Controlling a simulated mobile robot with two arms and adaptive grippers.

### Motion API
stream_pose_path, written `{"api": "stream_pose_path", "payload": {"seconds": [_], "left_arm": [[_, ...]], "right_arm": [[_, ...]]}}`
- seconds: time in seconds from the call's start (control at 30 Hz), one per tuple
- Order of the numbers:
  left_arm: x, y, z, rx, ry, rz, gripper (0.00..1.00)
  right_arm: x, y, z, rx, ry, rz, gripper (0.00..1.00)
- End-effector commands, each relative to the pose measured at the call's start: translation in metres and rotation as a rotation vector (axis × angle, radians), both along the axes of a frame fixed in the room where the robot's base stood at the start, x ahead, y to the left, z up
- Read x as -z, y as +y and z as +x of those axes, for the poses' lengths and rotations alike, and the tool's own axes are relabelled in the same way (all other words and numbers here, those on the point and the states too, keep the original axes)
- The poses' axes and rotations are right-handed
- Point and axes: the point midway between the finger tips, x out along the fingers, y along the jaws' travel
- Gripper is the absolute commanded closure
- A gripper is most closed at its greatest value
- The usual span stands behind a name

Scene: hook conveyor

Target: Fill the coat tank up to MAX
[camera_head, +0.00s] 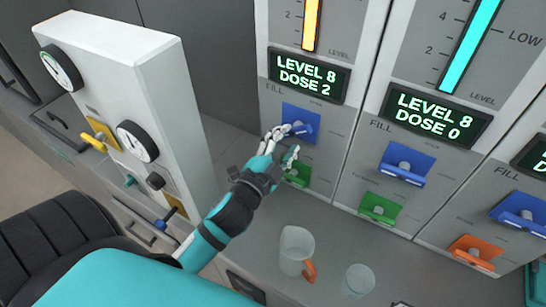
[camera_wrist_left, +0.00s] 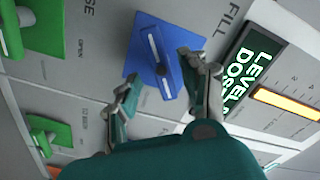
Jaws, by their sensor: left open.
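The left panel's blue FILL lever (camera_head: 308,117) sits under a display (camera_head: 305,76) reading LEVEL 8, DOSE 2, with a yellow gauge bar above it. My left gripper (camera_head: 284,144) is open at this lever. In the left wrist view, the blue lever (camera_wrist_left: 150,50) lies between and just beyond the spread fingers; I cannot tell whether they touch it. The panel to the right has a display (camera_head: 434,115) reading LEVEL 8, DOSE 0, a cyan gauge bar (camera_head: 468,45) and a blue lever (camera_head: 405,163). No coat label or MAX mark is readable. My right gripper is out of view.
Green levers (camera_head: 380,207) sit below the blue ones, and an orange lever (camera_head: 474,252) is farther right. A pitcher with an orange handle (camera_head: 296,250) and a clear cup (camera_head: 357,281) stand on the counter below. A white gauge cabinet (camera_head: 160,75) stands at left.

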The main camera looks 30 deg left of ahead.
Motion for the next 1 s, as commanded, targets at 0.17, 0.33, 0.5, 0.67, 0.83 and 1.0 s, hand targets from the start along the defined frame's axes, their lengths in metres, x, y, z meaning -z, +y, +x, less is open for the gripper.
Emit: {"api": "stream_pose_path", "payload": {"seconds": [0.17,0.33,0.5,0.67,0.83,1.0], "left_arm": [[0.002,-0.002,-0.041,-0.002,0.005,-0.003,0.56],[0.001,-0.004,-0.065,-0.001,0.003,-0.001,0.56],[0.0,-0.004,-0.076,-0.001,0.001,0.0,0.56],[0.0,-0.004,-0.077,-0.001,0.001,0.001,0.56],[0.0,-0.004,-0.077,0.0,0.0,0.0,0.56],[0.0,-0.004,-0.077,0.0,0.0,0.0,0.56]], "right_arm": [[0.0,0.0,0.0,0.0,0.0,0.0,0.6],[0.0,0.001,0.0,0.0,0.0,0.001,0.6],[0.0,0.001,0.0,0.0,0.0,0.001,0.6],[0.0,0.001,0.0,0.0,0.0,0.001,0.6],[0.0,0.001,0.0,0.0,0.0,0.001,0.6],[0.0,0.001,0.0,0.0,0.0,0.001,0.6]]}}
